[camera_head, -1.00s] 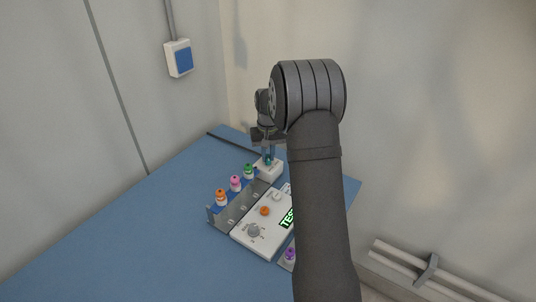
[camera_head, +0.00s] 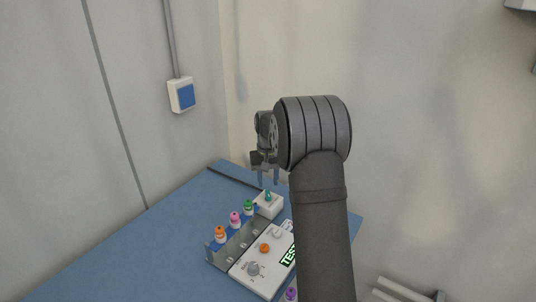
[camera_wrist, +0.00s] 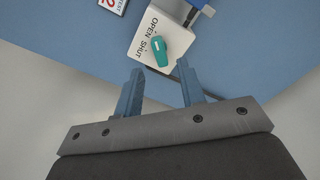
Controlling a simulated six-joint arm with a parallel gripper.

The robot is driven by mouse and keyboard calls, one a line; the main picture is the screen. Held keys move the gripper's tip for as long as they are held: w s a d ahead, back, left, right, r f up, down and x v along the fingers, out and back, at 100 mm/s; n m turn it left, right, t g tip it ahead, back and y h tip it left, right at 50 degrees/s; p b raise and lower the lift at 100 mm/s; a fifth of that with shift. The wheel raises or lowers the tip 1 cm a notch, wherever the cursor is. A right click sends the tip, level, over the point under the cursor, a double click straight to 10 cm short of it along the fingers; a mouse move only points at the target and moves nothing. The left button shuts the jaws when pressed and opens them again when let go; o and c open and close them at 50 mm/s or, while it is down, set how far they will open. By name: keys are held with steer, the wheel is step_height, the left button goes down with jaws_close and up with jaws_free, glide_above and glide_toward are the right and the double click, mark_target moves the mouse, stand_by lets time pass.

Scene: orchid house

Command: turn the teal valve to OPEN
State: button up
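The teal valve (camera_wrist: 163,46) is a teal handle with a white mark on top of a white box (camera_wrist: 140,50). OPEN and SHUT are printed beside it; I cannot tell for sure which word the mark faces. In the head view the teal valve (camera_head: 268,196) shows at the back of the blue table, on the white box (camera_head: 270,209). My gripper (camera_wrist: 160,66) is open and empty, its two blue fingers apart from the valve. In the head view my gripper (camera_head: 268,182) hangs just above the valve, fingers pointing down.
A rack (camera_head: 230,247) with orange, pink and green-topped vials stands to the front left. A white panel (camera_head: 248,283) with a grey dial, orange button and green TEST sign (camera_head: 289,256) lies in front, close to my arm. The table's left side (camera_head: 130,262) is clear.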

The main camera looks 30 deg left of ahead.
mark_target(268, 192)
step_height(268, 192, up, 13)
steer(key=shift+f, duration=0.25)
stand_by(0.5)
step_height(268, 192, down, 17)
steer(key=shift+f, duration=0.15)
stand_by(0.4)
step_height(268, 192, up, 17)
step_height(268, 192, down, 17)
steer(key=shift+f, duration=0.1)
steer(key=n, duration=0.8)
step_height(268, 192, up, 10)
stand_by(1.0)
